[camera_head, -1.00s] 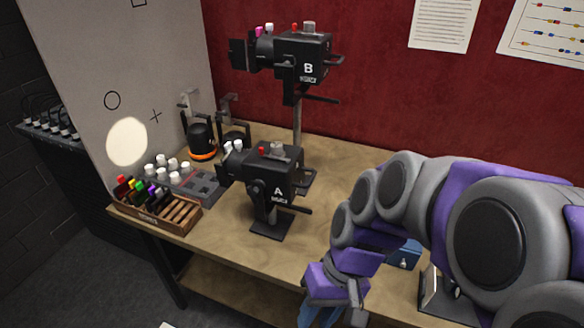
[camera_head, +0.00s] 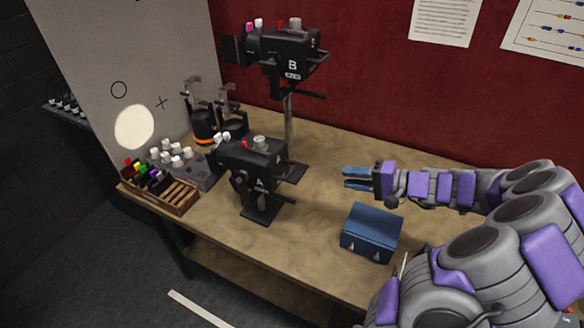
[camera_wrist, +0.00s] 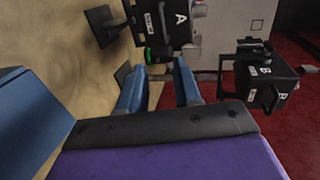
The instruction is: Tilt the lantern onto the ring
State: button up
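Lantern A (camera_head: 250,165) is a black stage lantern on a short stand on the table, left of my gripper. Lantern B (camera_head: 285,55) sits higher on a pole behind it. A black outlined ring (camera_head: 119,90) is drawn on the pale panel. A bright light spot (camera_head: 134,127) lies below and slightly right of the ring, apart from it. My gripper (camera_head: 346,179) is open and empty above the table, its blue fingers pointing left. In the wrist view, lantern A (camera_wrist: 172,18) is beyond the fingertips (camera_wrist: 157,65), and lantern B (camera_wrist: 265,80) is to the right.
A blue box (camera_head: 371,230) sits on the table below my gripper. A wooden rack (camera_head: 160,195) and a grey block with white knobs (camera_head: 190,170) stand at the left. Bare table (camera_head: 310,200) lies between lantern A and the box.

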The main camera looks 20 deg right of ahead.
send_near(292, 171)
jog(key=x, duration=0.3)
jog(key=b+x, duration=0.1)
jog(key=x, duration=0.3)
jog(key=b+x, duration=0.1)
jog(key=x, duration=0.3)
jog(key=shift+s+a+f, duration=0.1)
jog(key=shift+s+a, duration=0.15)
jog(key=shift+s, duration=0.05)
jog(key=shift+w+d+f, duration=0.1)
jog(key=shift+d+f, duration=0.05)
jog(key=shift+d, duration=0.35)
jog(key=shift+w+d+f, duration=0.1)
jog(key=shift+d, duration=0.55)
jog(key=shift+c, duration=0.7)
jog(key=shift+s+a+r, duration=0.15)
jog(key=shift+a, duration=0.55)
grip_shut()
jog(key=shift+d, duration=0.1)
